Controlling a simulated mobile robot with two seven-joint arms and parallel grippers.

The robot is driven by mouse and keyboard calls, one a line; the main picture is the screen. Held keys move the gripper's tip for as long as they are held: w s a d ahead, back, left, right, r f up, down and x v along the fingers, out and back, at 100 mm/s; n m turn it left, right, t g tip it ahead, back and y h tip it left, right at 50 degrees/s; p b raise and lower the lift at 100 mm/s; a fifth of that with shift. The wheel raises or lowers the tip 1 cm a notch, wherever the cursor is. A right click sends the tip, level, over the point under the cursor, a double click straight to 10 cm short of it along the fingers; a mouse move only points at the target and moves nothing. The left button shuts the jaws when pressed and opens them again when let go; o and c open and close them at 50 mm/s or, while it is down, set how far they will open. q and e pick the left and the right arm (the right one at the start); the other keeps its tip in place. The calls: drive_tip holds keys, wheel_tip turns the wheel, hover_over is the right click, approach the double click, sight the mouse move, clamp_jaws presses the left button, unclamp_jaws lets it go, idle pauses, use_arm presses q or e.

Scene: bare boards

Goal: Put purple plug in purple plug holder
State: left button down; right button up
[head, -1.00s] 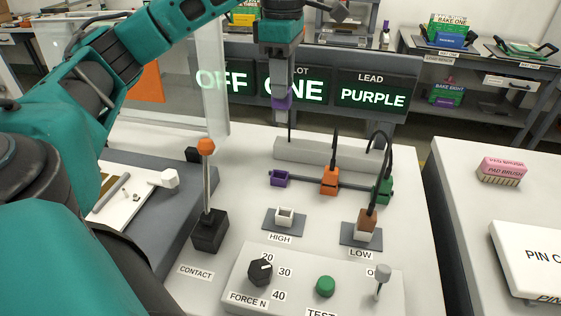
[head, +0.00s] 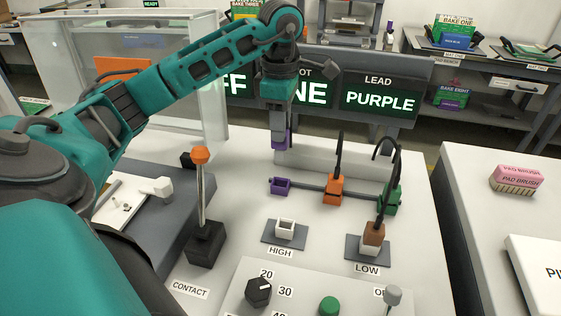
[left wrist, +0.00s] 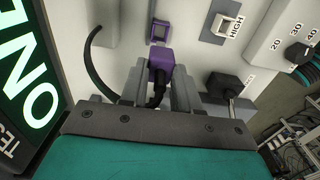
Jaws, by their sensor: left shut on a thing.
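My left gripper (head: 280,130) points down above the white bench and is shut on the purple plug (head: 279,139). In the left wrist view the purple plug (left wrist: 161,66) sits between the two grey fingers (left wrist: 160,85), with a black cable trailing from it. The purple plug holder (head: 280,186) is a small open purple block at the left end of a grey bar; it also shows in the left wrist view (left wrist: 159,31), just beyond the plug. The plug is above the holder and apart from it. My right gripper is not in view.
An orange plug (head: 333,190) and a green one (head: 390,198) stand on the same bar with cables. A brown plug (head: 374,234) is in the LOW socket; the HIGH socket (head: 285,228) is empty. A lever with an orange knob (head: 201,155) rises at left. The sign reads LEAD PURPLE.

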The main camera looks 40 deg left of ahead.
sight(280, 158)
use_arm(q)
wheel_tip(280, 158, down, 10)
drive_tip(key=shift+r, duration=0.1)
idle(0.4)
drive_tip(key=c, duration=0.8)
unclamp_jaws()
drive_tip(key=shift+f, duration=0.2)
wheel_tip(280, 158, up, 12)
drive_tip(key=shift+r, duration=0.2)
